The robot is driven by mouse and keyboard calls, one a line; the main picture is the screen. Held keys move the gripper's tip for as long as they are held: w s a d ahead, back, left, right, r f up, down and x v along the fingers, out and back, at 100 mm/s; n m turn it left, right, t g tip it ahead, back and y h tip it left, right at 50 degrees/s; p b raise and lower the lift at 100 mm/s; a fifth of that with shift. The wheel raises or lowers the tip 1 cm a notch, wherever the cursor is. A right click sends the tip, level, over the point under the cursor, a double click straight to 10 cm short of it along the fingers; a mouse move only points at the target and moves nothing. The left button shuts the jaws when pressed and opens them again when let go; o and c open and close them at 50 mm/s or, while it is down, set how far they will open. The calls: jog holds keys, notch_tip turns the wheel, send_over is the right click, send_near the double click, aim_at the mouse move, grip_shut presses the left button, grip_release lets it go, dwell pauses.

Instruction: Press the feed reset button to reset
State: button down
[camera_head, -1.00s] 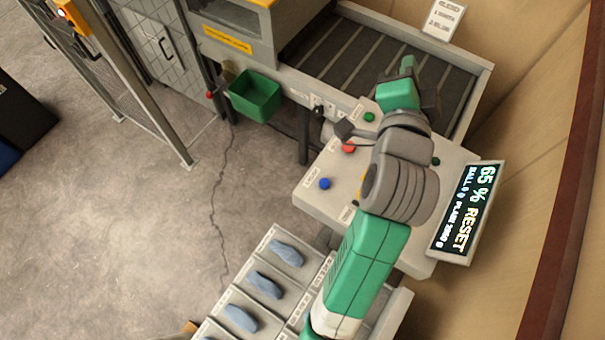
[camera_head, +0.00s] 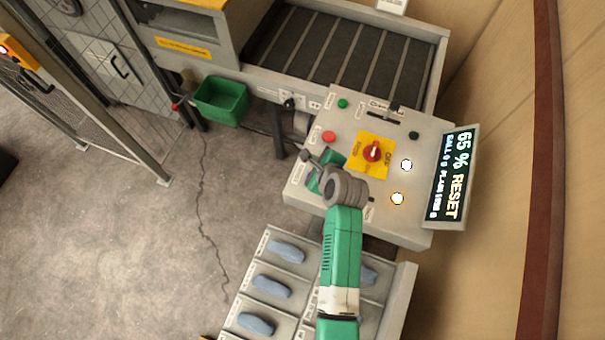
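Which control is the feed reset button cannot be read from the labels. My gripper (camera_head: 306,156) is over the console's left edge, just below the red button in the picture. The blue button seen earlier is hidden behind my gripper and wrist. The fingers are too small to tell open from shut, and contact cannot be told.
A display (camera_head: 453,180) at the console's right reads "65 % RESET". A slatted conveyor (camera_head: 335,45) lies behind the console. A divided tray (camera_head: 262,302) with blue-grey pieces is in front. A fence (camera_head: 110,125) stands far left.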

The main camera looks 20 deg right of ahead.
jog(key=shift+f, duration=0.1)
notch_tip(320, 180, down, 8)
jog(key=b, duration=0.8)
jog(key=shift+f, duration=0.35)
jog(key=shift+f, duration=0.1)
dwell(1.5)
jog(key=shift+f, duration=0.3)
jog(key=shift+f+b, duration=0.5)
dwell(0.6)
jog(key=shift+r+p, duration=0.9)
jog(key=shift+p, duration=0.15)
